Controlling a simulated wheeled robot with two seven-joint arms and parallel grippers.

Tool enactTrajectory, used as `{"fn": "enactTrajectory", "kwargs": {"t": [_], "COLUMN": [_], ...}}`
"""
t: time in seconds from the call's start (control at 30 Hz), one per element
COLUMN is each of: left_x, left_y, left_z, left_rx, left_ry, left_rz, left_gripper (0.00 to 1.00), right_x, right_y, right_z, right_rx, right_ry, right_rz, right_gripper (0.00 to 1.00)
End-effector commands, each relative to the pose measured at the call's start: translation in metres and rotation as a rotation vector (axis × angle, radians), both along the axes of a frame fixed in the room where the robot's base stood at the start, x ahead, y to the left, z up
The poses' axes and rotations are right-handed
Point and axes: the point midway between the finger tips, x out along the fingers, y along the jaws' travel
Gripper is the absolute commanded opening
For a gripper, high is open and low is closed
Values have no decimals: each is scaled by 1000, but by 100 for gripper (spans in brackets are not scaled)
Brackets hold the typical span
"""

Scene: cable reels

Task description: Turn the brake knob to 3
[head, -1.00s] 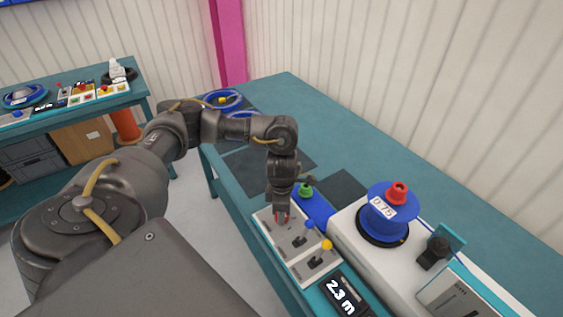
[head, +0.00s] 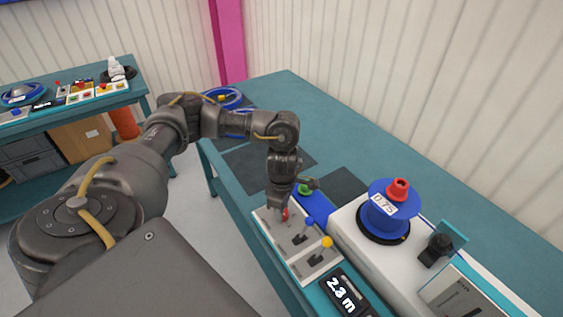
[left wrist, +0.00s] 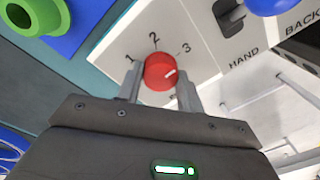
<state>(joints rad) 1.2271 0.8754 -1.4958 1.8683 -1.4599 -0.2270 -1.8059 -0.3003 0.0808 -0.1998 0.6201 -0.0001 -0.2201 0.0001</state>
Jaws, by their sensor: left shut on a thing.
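The red brake knob (left wrist: 160,72) sits on the pale control panel (left wrist: 206,62) between the printed 1, 2 and 3. My left gripper (left wrist: 160,85) is shut on the knob, one finger on each side. In the head view my left gripper (head: 279,212) is at the far end of the panel (head: 325,263), with a bit of the red knob (head: 285,213) showing. My right gripper is not in view.
A blue-tipped lever (head: 309,222) and a yellow-tipped lever (head: 327,242) stand close by on the panel. A green knob (head: 305,189) is just behind the gripper. A blue reel (head: 388,212) with a red top stands to the right. A display (head: 342,292) is nearer.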

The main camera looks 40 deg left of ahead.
Motion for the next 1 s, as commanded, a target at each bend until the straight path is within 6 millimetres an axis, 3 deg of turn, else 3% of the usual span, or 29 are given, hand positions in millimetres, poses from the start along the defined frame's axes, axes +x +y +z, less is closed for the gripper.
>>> {"fn": "enactTrajectory", "kwargs": {"t": [0.1, 0.13, 0.3, 0.67, 1.0], "left_x": [0, 0, 0, 1, 4], "left_y": [0, 0, 0, 0, 1], "left_z": [0, 0, 0, 6, 63], "left_rx": [0, 0, 0, 0, 1], "left_ry": [0, 0, 0, -2, -6], "left_rz": [-2, -2, -1, -1, -1], "left_gripper": [14, 38, 59, 59, 59], "right_x": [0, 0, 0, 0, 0], "right_y": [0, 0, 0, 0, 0], "right_z": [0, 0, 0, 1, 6], "right_rx": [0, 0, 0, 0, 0], "right_ry": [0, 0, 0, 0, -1], "right_rz": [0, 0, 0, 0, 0], "right_gripper": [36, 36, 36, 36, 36]}}
